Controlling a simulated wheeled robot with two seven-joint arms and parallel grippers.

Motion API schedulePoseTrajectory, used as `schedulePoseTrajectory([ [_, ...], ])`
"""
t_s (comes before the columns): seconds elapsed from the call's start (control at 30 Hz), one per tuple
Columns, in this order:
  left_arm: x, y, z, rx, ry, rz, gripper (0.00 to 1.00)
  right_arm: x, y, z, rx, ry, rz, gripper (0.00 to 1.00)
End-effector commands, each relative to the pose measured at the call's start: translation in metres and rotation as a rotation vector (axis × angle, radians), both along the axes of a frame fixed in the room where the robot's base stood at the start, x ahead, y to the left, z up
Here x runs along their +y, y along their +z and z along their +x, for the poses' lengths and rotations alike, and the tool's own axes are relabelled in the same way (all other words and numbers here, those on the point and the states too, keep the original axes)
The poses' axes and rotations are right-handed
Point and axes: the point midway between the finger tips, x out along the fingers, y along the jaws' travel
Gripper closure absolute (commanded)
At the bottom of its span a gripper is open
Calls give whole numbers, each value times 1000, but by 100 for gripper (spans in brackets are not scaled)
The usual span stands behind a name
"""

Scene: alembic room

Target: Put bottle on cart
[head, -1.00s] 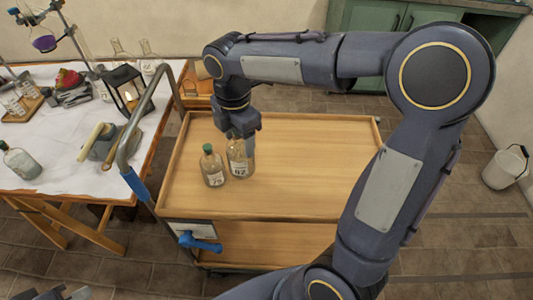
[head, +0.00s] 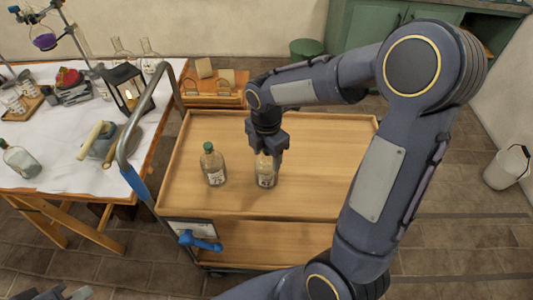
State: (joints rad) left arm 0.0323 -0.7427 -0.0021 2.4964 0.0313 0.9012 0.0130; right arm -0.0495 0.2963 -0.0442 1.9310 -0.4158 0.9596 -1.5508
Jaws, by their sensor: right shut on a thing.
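The wooden-topped cart (head: 330,185) stands in the middle of the head view. My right gripper (head: 266,152) reaches down over its top and is shut on a clear bottle (head: 265,178) with a white label. That bottle is upright, at or just above the cart top; I cannot tell if it touches. Its upper part is hidden by the fingers. A second bottle (head: 214,168) with a green cap stands on the cart to the left. My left gripper (head: 55,294) barely shows at the bottom-left edge.
The table (head: 60,165) at the left holds a lantern (head: 125,90), a mallet-like tool (head: 95,140), flasks and other items. The cart's metal handle (head: 140,120) rises between table and cart top. The cart top's right side is clear. A white bucket (head: 506,167) stands far right.

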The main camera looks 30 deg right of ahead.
Motion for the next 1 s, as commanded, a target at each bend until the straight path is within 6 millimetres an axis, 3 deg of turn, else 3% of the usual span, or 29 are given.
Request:
schedulePoseTrajectory([
  [0.2,0,-3,0,0,0,0,100,0,-3,0,-1,0,0,96],
  [0.23,0,-2,0,0,0,0,100,0,-3,0,0,0,0,38],
  [0.37,0,-2,0,0,0,0,100,0,-2,0,0,0,0,21],
  [0.77,0,1,0,0,0,0,100,0,7,1,-3,-1,0,20],
  [1.0,0,6,0,0,0,0,100,0,53,2,-7,-2,1,20],
])
